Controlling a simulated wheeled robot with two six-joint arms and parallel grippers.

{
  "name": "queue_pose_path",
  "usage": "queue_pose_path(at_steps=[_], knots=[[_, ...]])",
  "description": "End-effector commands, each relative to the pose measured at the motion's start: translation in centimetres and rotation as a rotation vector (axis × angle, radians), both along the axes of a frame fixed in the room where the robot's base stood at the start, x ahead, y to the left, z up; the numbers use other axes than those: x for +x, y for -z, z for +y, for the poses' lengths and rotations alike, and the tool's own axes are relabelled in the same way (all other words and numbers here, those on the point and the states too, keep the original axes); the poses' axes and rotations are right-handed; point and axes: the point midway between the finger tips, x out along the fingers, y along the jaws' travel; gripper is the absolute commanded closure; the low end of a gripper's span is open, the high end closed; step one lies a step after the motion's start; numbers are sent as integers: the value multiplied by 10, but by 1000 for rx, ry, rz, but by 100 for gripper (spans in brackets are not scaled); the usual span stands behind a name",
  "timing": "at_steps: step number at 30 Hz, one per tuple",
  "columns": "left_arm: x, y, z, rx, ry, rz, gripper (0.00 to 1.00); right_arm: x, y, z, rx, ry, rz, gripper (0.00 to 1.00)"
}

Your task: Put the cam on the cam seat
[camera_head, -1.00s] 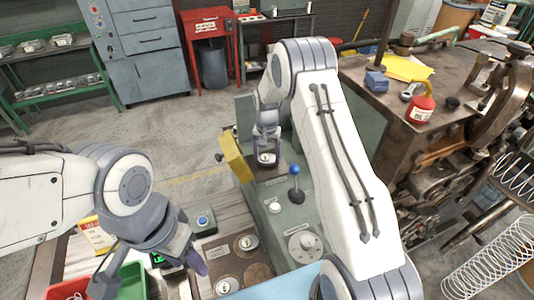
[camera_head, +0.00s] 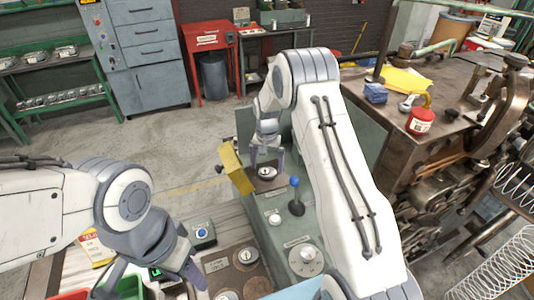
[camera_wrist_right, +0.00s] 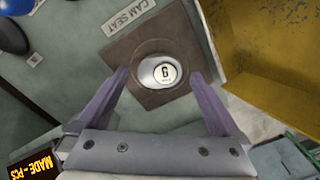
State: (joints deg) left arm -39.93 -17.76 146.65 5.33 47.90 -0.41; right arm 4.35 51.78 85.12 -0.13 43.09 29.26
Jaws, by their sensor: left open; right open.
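The cam (camera_wrist_right: 159,71) is a silver disc with a white face bearing a dark character. It lies on the brown square plate of the cam seat (camera_wrist_right: 142,42), beside the label "CAM SEAT". It also shows in the head view (camera_head: 266,173). My right gripper (camera_wrist_right: 158,80) is open, with one finger on each side of the cam and gaps between them. In the head view my right gripper (camera_head: 267,164) is over the seat. My left gripper (camera_head: 150,287) is open at the lower left, over the bench with the bins.
A yellow guard plate (camera_head: 236,168) stands just left of the seat. A blue-knobbed lever (camera_head: 296,190) and a dial (camera_head: 306,257) are on the machine top to its right. A green bin (camera_head: 131,288) and a blue-button box (camera_head: 202,235) are near my left gripper.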

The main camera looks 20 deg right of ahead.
Motion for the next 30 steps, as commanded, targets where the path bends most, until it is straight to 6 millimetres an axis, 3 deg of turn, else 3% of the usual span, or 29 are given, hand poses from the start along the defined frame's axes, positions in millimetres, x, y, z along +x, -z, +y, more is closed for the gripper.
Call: queue_pose_path(at_steps=[3,12,22,26,29,30], knots=[[0,18,0,1,-2,1,50,2,-22,0,-1,0,-8,0],[0,38,0,1,-6,1,50,1,-82,0,-1,0,-4,0],[0,41,0,1,-7,1,50,-2,-103,3,1,-7,1,0],[0,41,0,1,-7,1,50,-19,-117,35,6,-99,-7,0],[0,41,0,0,-7,1,50,-55,-135,82,16,-254,-15,0],[0,41,0,0,-7,1,50,-77,-143,104,22,-335,-19,0]])
